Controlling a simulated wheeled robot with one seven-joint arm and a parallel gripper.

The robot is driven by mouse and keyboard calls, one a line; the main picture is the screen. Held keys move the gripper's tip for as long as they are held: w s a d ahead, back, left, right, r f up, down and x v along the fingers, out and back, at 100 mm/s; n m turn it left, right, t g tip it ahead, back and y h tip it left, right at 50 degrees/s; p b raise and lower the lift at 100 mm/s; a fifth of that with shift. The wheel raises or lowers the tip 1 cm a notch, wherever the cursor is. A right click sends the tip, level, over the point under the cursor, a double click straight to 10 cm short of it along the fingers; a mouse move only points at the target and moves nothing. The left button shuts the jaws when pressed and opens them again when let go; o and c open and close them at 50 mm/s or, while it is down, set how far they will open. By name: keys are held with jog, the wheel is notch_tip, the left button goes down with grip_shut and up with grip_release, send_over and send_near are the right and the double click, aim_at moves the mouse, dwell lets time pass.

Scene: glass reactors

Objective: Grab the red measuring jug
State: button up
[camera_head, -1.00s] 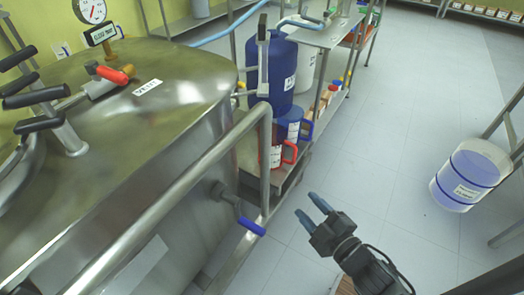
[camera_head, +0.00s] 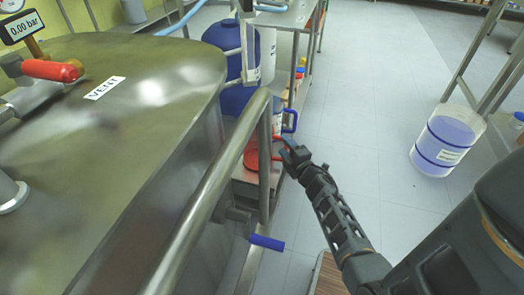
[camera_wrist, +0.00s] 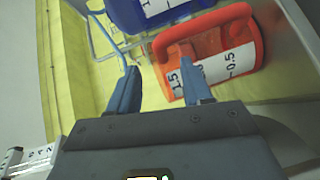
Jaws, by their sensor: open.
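The red measuring jug (camera_head: 256,160) stands on a low shelf beside the steel vessel, partly hidden by the rail in the head view. In the wrist view the jug (camera_wrist: 220,62) is orange-red with a white scale label and a looped handle. My gripper (camera_head: 284,147) is at the jug's handle side in the head view. In the wrist view my gripper (camera_wrist: 158,72) is open. Its right finger overlaps the jug, and its left finger is clear of it to the left. I cannot tell whether a finger touches the jug.
A blue jug (camera_wrist: 150,12) stands right beside the red one. A large blue container (camera_head: 226,95) is behind. The steel vessel (camera_head: 130,120) and its rail (camera_head: 215,185) border the left side. A translucent bucket (camera_head: 446,140) is at the right, with clear floor between.

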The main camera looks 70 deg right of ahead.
aim_at(280, 140)
jog(key=b+x, duration=0.1)
jog(key=x, duration=0.3)
jog(key=shift+d+f, duration=0.15)
grip_shut()
dwell(0.5)
